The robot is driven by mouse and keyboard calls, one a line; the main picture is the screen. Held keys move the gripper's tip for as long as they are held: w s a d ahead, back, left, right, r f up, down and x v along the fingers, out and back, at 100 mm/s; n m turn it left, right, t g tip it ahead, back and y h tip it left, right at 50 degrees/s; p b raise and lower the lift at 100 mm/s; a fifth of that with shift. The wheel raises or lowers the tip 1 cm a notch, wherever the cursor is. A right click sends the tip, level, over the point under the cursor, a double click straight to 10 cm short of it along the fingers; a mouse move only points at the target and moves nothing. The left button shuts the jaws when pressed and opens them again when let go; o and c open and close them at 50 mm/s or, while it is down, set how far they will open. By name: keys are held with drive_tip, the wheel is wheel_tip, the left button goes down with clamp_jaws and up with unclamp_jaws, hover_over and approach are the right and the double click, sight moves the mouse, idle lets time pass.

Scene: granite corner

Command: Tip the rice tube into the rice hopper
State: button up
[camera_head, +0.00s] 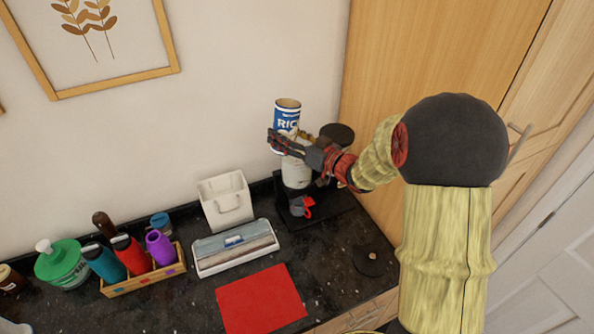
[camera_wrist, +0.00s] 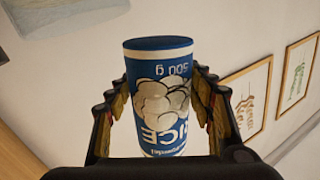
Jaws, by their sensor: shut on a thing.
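The rice tube (camera_head: 286,114), blue and white with "RICE" on it, is upright and open at the top in the head view. My gripper (camera_head: 277,141) is shut on its lower part. In the wrist view the tube (camera_wrist: 162,100) sits between both fingers (camera_wrist: 163,82), its lettering upside down. What looks like the rice hopper is a pale cylinder (camera_head: 296,174) on a black stand with a red lever (camera_head: 308,208). The tube is above it in the picture, and my gripper partly covers it. The hopper's mouth is hidden.
A dark round piece (camera_head: 337,134) shows behind my wrist. A white bin (camera_head: 227,198) and a flat white-and-grey box (camera_head: 235,247) stand to the left. A red mat (camera_head: 261,300) lies in front. A wooden caddy (camera_head: 145,280) holds coloured bottles. A tall wooden cabinet (camera_head: 430,60) closes the right.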

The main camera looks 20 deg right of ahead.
drive_tip(key=shift+r, duration=0.15)
drive_tip(key=shift+d, duration=0.1)
drive_tip(key=d+f+n+b, duration=0.1)
drive_tip(key=b, duration=0.2)
drive_tip(key=shift+w+d+n, duration=0.1)
drive_tip(key=shift+w+n, duration=0.2)
drive_tip(key=shift+w, duration=0.1)
drive_tip(key=shift+w+d+n+b, duration=0.1)
drive_tip(key=shift+d+n+b, duration=0.1)
drive_tip(key=shift+n+b, duration=0.3)
drive_tip(key=shift+r, duration=0.2)
